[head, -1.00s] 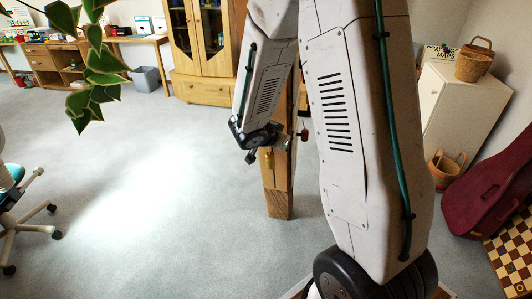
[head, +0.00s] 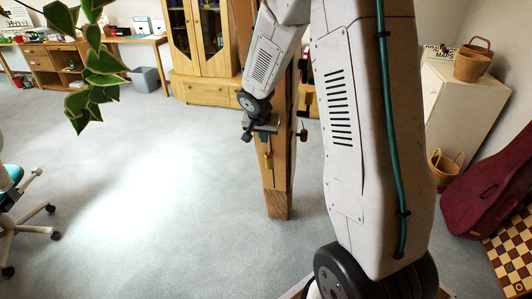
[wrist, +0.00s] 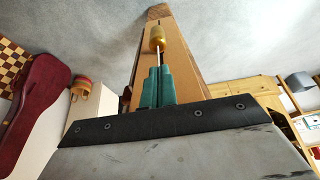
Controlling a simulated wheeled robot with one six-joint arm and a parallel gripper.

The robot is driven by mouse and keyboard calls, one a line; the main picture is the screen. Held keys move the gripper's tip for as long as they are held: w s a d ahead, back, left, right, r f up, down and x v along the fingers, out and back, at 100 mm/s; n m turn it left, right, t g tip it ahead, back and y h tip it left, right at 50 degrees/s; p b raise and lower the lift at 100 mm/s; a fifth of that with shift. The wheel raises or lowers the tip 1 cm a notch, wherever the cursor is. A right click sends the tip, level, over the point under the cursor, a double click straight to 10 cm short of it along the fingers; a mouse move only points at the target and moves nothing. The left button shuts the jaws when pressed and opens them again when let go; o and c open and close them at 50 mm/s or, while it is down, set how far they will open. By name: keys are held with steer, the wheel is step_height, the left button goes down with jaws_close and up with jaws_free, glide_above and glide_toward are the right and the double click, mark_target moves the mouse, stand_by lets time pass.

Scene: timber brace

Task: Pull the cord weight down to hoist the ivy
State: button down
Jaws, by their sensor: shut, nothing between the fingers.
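The ivy (head: 95,70) hangs at the upper left of the head view, large and near the camera. The cord weight, a small gold-yellow piece (head: 268,161), hangs in front of a timber post (head: 277,200). In the wrist view the weight (wrist: 157,38) shows just beyond my fingertips, with a thin pale line running from it toward the fingers. My gripper (head: 265,150) points down above the weight. Its teal fingers (wrist: 156,72) are together, with nothing held. Whether the fingertips touch the line or weight, I cannot tell.
A dark clamp-like knob (head: 302,134) sticks out at the post's right side. A wooden cabinet (head: 205,88) stands behind. A white cabinet (head: 462,110) and a red instrument case (head: 485,190) are at the right. The grey floor left of the post is clear.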

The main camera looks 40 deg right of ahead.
mark_target(267, 156)
steer(key=x, duration=1)
steer(key=shift+s+a, duration=0.1)
steer(key=shift+a, duration=0.1)
